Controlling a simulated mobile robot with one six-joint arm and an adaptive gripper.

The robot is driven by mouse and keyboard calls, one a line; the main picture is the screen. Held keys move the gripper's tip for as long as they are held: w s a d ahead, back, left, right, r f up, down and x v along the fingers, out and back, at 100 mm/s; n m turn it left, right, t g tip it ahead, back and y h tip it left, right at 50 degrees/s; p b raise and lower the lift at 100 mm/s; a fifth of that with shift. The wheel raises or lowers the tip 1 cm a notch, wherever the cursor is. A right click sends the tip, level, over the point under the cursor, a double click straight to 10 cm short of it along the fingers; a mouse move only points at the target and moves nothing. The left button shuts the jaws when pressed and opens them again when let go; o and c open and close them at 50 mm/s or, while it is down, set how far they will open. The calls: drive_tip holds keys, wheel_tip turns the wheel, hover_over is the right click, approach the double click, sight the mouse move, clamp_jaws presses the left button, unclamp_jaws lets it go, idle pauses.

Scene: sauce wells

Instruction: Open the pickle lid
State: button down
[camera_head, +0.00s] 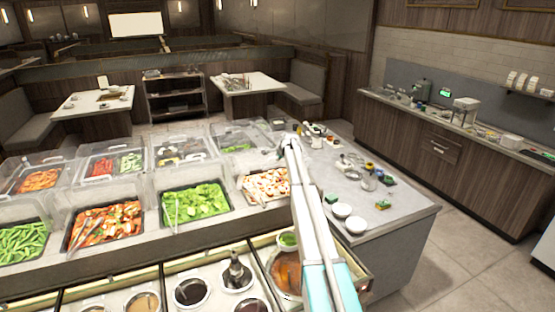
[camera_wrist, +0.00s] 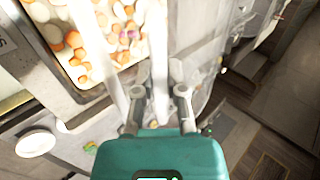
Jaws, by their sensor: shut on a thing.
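A black-rimmed tray of white and orange chopped pieces, which look like pickles (camera_head: 265,186), sits at the right end of the front row of the food bar in the head view. The pieces also show at the upper left of the wrist view (camera_wrist: 110,35). My gripper (camera_head: 288,148) is at the far right side of this tray. In the wrist view my gripper (camera_wrist: 160,100) has its two fingers close together, shut on part of a clear lid (camera_wrist: 200,45). The clear plastic makes the exact grip spot and the lid's tilt hard to tell.
Trays of lettuce (camera_head: 196,200) and red vegetables (camera_head: 108,222) stand to the left. Sauce wells (camera_head: 191,291) line the front. A grey counter (camera_head: 392,210) with white bowls (camera_head: 341,211) and small items lies to the right. Open floor is beyond it.

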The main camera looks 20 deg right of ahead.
drive_tip(key=shift+d, duration=0.1)
drive_tip(key=c, duration=0.7)
unclamp_jaws()
drive_tip(key=shift+r, duration=0.1)
